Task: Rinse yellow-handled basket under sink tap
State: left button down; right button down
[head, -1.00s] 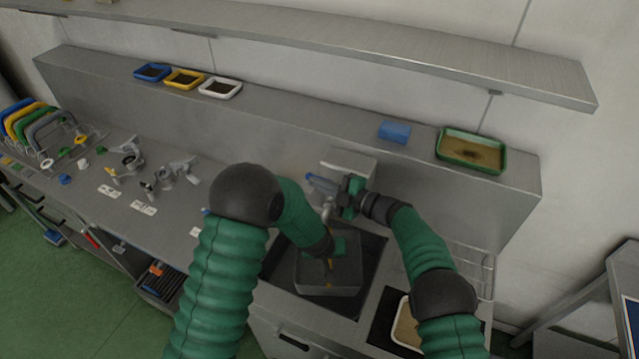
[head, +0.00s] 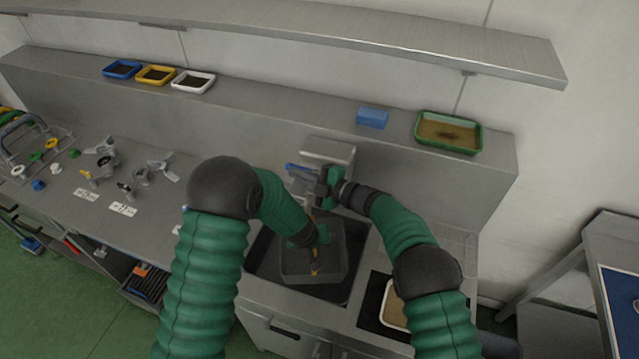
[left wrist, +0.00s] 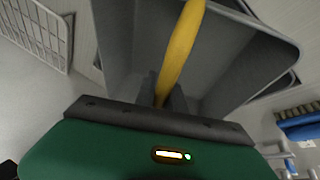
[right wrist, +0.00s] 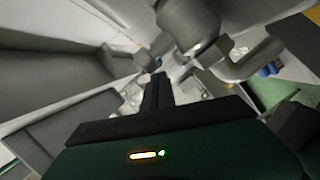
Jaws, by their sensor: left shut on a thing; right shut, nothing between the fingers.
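The grey basket (head: 298,267) with a yellow handle (head: 314,268) is in the dark sink (head: 352,262). My left gripper (head: 314,246) is shut on the yellow handle; in the left wrist view the handle (left wrist: 181,45) rises from between the fingers, with the grey basket walls (left wrist: 225,65) behind. The tap's blue lever (head: 300,168) shows behind the sink. My right gripper (head: 322,182) is beside that lever, shut and empty; I cannot tell whether it touches it. My right arm and gripper hide much of the tap. I see no running water.
A blue block (head: 371,117) and a green tray (head: 448,132) stand on the back ledge, with small blue, yellow and white trays (head: 193,81) further left. Metal fittings (head: 143,176) lie on the left counter. A pale tray (head: 394,312) is right of the sink.

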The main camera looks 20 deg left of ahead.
pick_arm(q)
jog(key=shift+w, duration=0.1)
jog(key=shift+s+d+r, duration=0.15)
jog(key=shift+s+d, duration=0.05)
jog(key=shift+d, duration=0.05)
jog(key=shift+s+a, duration=0.1)
jog(key=shift+a, duration=0.15)
jog(key=shift+s+d, duration=0.15)
jog(key=shift+d, duration=0.05)
jog(key=shift+s+d+b, duration=0.3)
jog(key=shift+s+d, duration=0.7)
jog(key=shift+d, duration=0.2)
jog(key=shift+s+d, duration=1.5)
jog(key=shift+s, duration=0.1)
pick_arm(e)
jog(key=s+v, duration=0.2)
jog(key=v, duration=0.8)
jog(key=shift+s+r, duration=0.2)
jog(key=shift+r, duration=0.2)
